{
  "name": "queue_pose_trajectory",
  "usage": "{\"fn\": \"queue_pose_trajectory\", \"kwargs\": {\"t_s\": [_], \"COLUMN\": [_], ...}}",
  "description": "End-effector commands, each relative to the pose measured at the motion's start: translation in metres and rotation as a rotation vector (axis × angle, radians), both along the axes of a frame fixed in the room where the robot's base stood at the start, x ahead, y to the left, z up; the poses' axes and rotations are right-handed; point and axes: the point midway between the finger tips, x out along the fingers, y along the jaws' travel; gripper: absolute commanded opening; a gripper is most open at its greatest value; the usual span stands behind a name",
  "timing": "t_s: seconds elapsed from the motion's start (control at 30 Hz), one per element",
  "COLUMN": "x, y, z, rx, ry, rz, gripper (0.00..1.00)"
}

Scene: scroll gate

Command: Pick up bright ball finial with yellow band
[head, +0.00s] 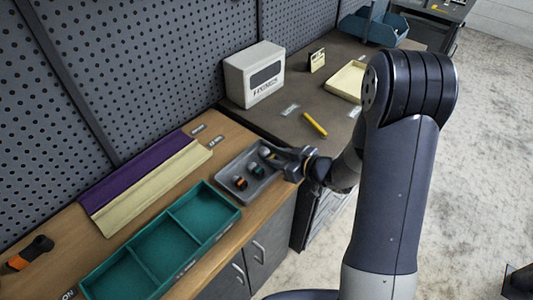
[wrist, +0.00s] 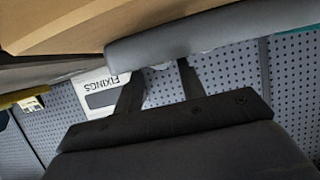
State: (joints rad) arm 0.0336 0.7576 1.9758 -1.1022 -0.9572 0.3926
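A grey tray (head: 228,172) on the wooden bench holds several small finials. A pale, bright ball (head: 265,152) shows at the tray's far end, right by my fingertips; I cannot make out a yellow band on it. My gripper (head: 278,155) reaches in low over the tray's right side. In the wrist view my gripper's (wrist: 164,68) two dark fingers stand apart, their tips against or behind a grey bar, likely the tray rim. A small pale patch shows between the tips, too little to identify. No firm hold is visible.
In the tray lie an orange-banded finial (head: 240,183) and a dark finial (head: 258,171). A teal divided tray (head: 232,212) stands nearer. A white FIXINGS box (head: 254,74), a yellow marker (head: 315,124) and a perforated wall (head: 165,60) lie beyond.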

Motion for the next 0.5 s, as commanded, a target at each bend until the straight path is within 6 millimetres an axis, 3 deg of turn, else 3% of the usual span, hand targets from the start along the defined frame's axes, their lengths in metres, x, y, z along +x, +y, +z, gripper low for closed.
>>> {"fn": "queue_pose_trajectory", "kwargs": {"t_s": [0.3,0.5], "x": [0.021,0.024], "y": [0.025,0.027], "z": [-0.017,-0.019], "rx": [0.0,-0.001], "ry": [0.002,0.001], "rz": [0.001,0.0], "gripper": [0.38,0.38]}}
